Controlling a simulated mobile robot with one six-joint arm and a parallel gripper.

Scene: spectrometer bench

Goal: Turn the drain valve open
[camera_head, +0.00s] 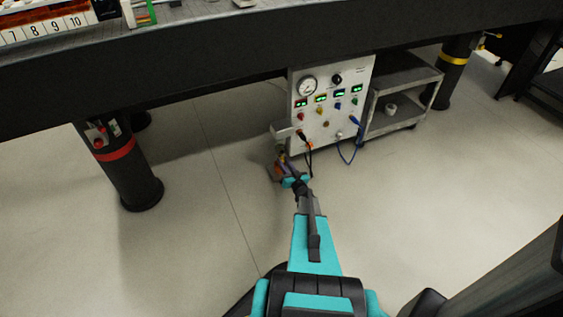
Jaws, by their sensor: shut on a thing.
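My arm reaches forward and down from the bottom of the head view to the lower left of a white control panel (328,105). My gripper (283,158) is at the arm's far end, low beside the panel's left edge. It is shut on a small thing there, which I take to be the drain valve. The valve is mostly hidden by the gripper and too small to make out, so its handle angle cannot be told. A pale grey block (285,131) juts from the panel's left side just above the gripper.
The panel carries a round gauge (308,86), green displays, coloured knobs and hanging cables (351,149). A grey cart (404,88) stands at its right. The dark bench (215,50) spans above, on thick black legs (130,172). The floor (200,240) at left is clear.

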